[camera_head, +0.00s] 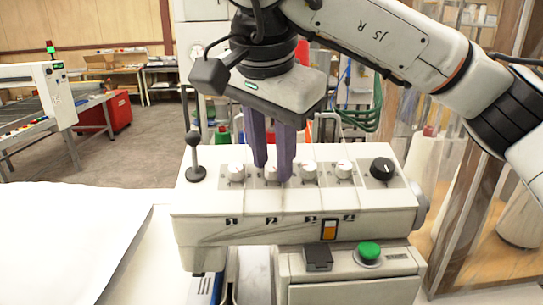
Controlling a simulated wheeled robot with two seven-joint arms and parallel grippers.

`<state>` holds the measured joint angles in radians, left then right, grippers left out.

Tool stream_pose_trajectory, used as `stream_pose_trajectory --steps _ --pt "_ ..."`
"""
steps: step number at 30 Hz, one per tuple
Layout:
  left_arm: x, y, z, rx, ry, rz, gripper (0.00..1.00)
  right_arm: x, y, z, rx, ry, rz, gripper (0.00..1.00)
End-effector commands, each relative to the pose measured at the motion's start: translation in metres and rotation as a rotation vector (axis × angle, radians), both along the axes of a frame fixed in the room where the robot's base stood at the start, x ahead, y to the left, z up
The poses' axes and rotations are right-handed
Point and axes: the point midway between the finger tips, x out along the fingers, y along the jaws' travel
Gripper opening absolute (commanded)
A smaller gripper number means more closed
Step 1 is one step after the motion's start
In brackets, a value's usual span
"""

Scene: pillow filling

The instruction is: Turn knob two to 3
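A white control box (300,208) carries a row of small white knobs, with printed numbers on its front edge. Knob two (271,173) is second from the left and mostly hidden by my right gripper's fingers, so its setting cannot be read. My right gripper (272,172) points down with its two purple fingers on either side of knob two. A narrow gap shows between the fingers; whether they touch the knob cannot be told. My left gripper is not in view.
Knob one (236,172) stands close left of the fingers, and knob three (309,171) close right. A black lever (195,158) rises at the box's left end. A black dial (382,169) and a green button (369,251) are on the right.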

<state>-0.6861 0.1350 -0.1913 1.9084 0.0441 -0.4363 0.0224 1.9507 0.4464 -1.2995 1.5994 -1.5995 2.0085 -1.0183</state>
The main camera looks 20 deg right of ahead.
Motion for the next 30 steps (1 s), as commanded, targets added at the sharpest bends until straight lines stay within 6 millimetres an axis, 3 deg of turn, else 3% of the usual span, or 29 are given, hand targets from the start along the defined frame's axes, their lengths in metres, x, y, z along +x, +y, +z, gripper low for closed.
stream_pose_trajectory --steps 13,24,30 --pt "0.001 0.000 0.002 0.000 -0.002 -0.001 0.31 -0.003 0.002 0.007 0.001 0.001 0.002 0.37" --pt "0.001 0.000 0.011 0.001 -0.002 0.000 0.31 -0.025 0.013 0.072 0.000 -0.002 0.000 0.37" --pt "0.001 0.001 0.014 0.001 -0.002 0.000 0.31 -0.033 0.016 0.093 0.000 0.001 0.001 0.37"
